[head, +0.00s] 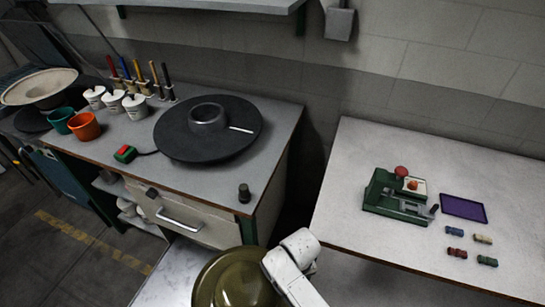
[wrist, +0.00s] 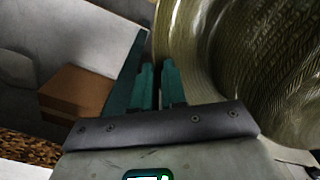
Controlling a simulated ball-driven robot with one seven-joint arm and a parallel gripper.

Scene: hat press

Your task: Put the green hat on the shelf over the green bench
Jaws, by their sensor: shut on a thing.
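The olive-green hat (head: 238,282) is at the bottom edge of the head view, partly cut off and partly behind my white wrist. In the wrist view its woven, glossy surface (wrist: 255,60) fills the right side. My gripper (wrist: 160,72) has its teal fingers close together at the hat's edge, shut on it; the exact contact is partly hidden. A bench (head: 187,160) with dark green legs stands at left centre. A grey shelf (head: 215,3) with a green bracket runs above it at the top edge, mostly out of view, so its top cannot be seen.
The bench bears a black round plate (head: 180,135), white cups, orange and green pots, upright tools and a red-green button box (head: 125,153). A pale hat form (head: 40,87) stands far left. A right table (head: 345,200) holds a green press (head: 390,195) and a purple tray (head: 463,208).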

